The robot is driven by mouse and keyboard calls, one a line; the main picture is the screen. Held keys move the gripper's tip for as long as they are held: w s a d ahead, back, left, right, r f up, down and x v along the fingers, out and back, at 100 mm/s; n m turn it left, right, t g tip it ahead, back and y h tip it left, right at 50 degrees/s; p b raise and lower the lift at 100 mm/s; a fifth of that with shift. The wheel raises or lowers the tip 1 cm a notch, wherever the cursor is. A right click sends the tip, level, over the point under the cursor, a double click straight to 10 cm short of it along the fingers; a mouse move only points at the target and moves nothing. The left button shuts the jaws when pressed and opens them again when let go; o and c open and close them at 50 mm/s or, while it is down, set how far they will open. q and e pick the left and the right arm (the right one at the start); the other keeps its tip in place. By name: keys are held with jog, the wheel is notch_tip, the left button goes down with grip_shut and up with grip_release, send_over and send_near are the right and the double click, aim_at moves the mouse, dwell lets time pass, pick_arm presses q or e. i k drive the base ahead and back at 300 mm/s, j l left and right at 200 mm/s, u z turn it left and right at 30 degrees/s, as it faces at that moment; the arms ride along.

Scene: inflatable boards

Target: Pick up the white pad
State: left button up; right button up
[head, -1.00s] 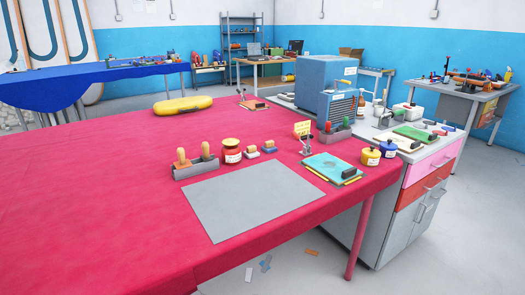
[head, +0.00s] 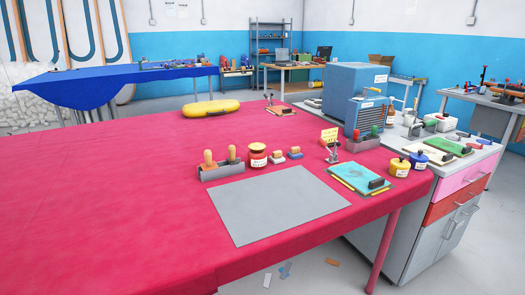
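A flat white pad (head: 411,149) with a dark block on top lies on the grey cabinet top at the right, beside a green pad (head: 449,146). It is small in view, so its details are hard to tell. A teal pad (head: 346,172) with a dark block lies on the red table near its right edge. Neither of my grippers is in view.
The red-covered table (head: 110,190) fills the foreground, with a grey sheet (head: 275,205), a yellow case (head: 211,109), jars and a tool holder (head: 222,172). A blue machine (head: 354,92) stands behind the white pad.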

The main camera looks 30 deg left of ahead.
aim_at(277, 158)
jog(key=i+l+u, duration=0.1)
jog(key=i, duration=0.4)
jog(key=i+l+u, duration=0.1)
jog(key=i, duration=0.45)
jog(key=i+l+u, duration=0.1)
jog(key=i, duration=0.4)
